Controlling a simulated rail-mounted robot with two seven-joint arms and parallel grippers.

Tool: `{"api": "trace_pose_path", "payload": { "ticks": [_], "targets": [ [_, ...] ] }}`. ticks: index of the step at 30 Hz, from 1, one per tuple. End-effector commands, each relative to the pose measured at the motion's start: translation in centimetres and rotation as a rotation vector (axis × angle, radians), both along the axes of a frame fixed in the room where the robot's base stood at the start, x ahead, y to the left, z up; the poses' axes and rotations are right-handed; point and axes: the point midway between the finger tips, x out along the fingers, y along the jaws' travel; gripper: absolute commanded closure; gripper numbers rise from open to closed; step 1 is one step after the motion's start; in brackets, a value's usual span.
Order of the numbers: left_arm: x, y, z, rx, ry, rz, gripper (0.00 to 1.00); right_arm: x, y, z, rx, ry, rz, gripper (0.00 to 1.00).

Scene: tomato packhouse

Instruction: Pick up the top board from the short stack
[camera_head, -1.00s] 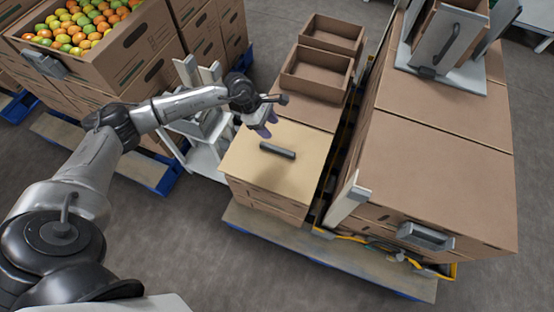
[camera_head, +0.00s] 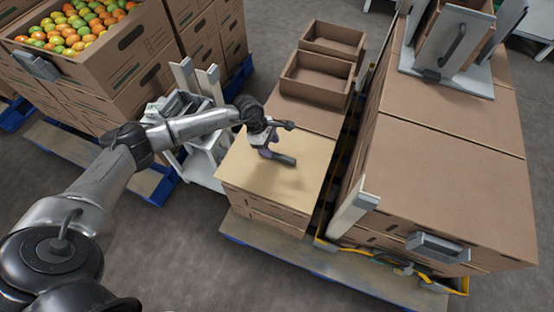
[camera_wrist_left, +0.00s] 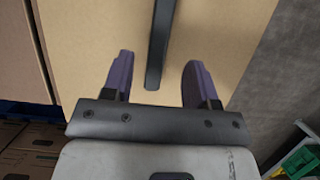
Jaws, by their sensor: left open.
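The top board (camera_head: 301,190) is a light tan sheet lying on the short stack of cardboard boxes (camera_head: 262,212). It has a dark bar handle (camera_head: 281,158) near its middle. My left gripper (camera_head: 268,146) is above the board, close to the handle. In the left wrist view the open purple fingers of my left gripper (camera_wrist_left: 155,84) point along the board (camera_wrist_left: 215,45), with the end of the handle (camera_wrist_left: 157,55) between them in the picture. The fingers are apart from the handle, with a gap on each side. My right gripper is not in view.
Two open cardboard trays (camera_head: 316,78) stand behind the board. A taller box stack (camera_head: 450,180) with a grey bracket rises on the right. A crate of tomatoes (camera_head: 95,75) is at the back left. A white stand (camera_head: 203,165) is left of the short stack.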

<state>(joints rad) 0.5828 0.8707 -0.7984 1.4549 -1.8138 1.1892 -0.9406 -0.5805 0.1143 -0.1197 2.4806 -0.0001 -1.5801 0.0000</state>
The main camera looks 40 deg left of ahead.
Motion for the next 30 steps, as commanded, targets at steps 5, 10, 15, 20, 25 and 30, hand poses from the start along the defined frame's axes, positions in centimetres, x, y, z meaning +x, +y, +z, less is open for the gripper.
{"api": "trace_pose_path", "payload": {
  "ticks": [5, 10, 15, 20, 25, 30],
  "targets": [
    [0.3, -0.7, -1.7, -0.002, 0.0, 0.0, 0.47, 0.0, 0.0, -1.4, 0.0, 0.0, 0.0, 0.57],
    [0.7, -1.6, -3.7, -0.002, 0.0, 0.0, 0.47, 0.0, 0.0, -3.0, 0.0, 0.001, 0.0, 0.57],
    [0.9, -2.1, -4.6, -0.001, 0.0, 0.001, 0.47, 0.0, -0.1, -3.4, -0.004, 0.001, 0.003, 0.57],
    [0.9, -2.1, -4.5, -0.001, 0.0, 0.001, 0.47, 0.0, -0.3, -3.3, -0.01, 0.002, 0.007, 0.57],
    [0.9, -2.1, -4.4, -0.001, 0.0, 0.001, 0.6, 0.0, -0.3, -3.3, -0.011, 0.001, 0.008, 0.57],
    [0.9, -2.1, -4.5, -0.001, 0.0, 0.0, 0.77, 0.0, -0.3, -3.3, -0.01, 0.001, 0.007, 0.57]
  ]
}}
